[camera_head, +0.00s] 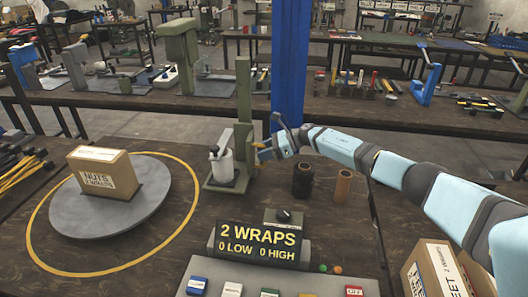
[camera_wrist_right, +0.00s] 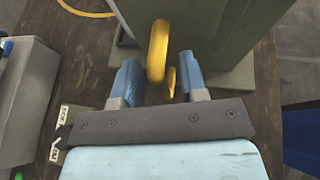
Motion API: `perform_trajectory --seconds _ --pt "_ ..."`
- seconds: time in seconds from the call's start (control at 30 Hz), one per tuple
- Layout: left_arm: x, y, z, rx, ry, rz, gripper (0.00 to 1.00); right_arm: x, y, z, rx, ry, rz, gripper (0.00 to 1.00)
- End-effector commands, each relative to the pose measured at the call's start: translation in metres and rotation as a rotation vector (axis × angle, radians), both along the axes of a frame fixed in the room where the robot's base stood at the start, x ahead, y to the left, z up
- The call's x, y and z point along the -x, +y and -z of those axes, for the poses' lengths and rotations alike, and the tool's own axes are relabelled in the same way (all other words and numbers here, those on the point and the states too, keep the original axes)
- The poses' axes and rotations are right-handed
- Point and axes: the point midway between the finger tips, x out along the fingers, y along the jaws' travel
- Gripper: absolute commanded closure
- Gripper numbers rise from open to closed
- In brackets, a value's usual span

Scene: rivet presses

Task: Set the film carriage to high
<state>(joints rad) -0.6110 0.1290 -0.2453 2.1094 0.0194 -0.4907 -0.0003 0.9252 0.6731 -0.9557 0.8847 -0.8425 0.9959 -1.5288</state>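The stretch-wrap machine has a green mast (camera_head: 243,105) beside the turntable (camera_head: 110,207). My right gripper (camera_head: 262,153) is at the mast's right side. In the right wrist view, its blue fingers (camera_wrist_right: 160,82) are apart. A yellow ring-shaped handle (camera_wrist_right: 158,50) and a smaller yellow piece (camera_wrist_right: 170,80) show between and just beyond them, with gaps on both sides; I cannot tell whether anything touches. My left gripper is not in view.
A display (camera_head: 260,240) reads "2 WRAPS, 0 LOW, 0 HIGH" above a button panel (camera_head: 275,290). Black (camera_head: 303,180) and brown (camera_head: 342,186) rolls stand right of the mast, under my arm.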

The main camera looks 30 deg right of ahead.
Motion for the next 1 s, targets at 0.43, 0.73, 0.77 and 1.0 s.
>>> perform_trajectory --seconds 0.43,0.73,0.77,1.0 --pt "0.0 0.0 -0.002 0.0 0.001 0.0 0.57 0.0 0.0 -0.011 0.001 -0.004 -0.002 1.0" --pt "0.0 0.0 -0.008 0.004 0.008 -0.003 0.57 -0.001 -0.001 -0.073 -0.002 -0.009 0.0 1.0" --pt "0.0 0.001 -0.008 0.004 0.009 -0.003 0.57 -0.001 -0.001 -0.075 -0.002 -0.009 0.0 1.0" --pt "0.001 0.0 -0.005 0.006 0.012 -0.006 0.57 -0.001 -0.001 -0.08 -0.004 -0.007 0.001 1.0"
